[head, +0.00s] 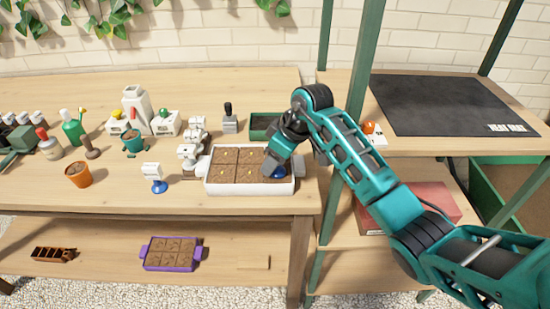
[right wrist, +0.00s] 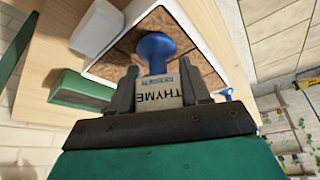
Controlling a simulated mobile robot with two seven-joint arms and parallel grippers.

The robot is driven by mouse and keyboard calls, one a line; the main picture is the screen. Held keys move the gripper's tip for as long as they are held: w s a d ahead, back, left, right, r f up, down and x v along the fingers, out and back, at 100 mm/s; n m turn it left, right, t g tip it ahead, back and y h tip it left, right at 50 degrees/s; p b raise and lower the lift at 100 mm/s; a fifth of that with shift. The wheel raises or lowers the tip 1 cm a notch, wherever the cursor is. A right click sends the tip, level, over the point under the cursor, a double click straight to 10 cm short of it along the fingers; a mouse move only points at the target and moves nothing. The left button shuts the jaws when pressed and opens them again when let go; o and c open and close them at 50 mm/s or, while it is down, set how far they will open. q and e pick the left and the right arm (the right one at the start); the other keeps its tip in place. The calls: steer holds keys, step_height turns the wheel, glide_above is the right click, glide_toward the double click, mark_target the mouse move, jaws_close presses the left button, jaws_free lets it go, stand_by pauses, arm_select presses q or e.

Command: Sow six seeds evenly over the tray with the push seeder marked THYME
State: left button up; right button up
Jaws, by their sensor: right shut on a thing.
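My right gripper (head: 276,160) is shut on the push seeder (right wrist: 155,50), whose white label reads THYME and whose end is a blue knob-like foot. In the head view the blue foot (head: 279,174) shows low over the front right of the white tray (head: 235,189). I cannot tell whether it touches the soil. The tray holds brown soil in compartments, with small pale specks in several of them. The tray also shows behind the seeder in the right wrist view (right wrist: 98,71). My gripper hides the tray's right part. My left gripper is not in view.
Another blue-footed seeder (head: 158,186) stands left of the tray. A terracotta pot (head: 78,175), bottles and white dispensers stand further left. A green box (head: 262,126) is behind the tray. A black heat mat (head: 450,104) lies on the right shelf. A purple tray (head: 171,254) sits below.

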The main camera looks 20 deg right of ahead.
stand_by(0.6)
steer(key=shift+f+p, duration=0.1)
steer(key=shift+p, duration=0.3)
stand_by(0.4)
step_height(320, 180, up, 3)
steer(key=p, duration=0.3)
stand_by(0.7)
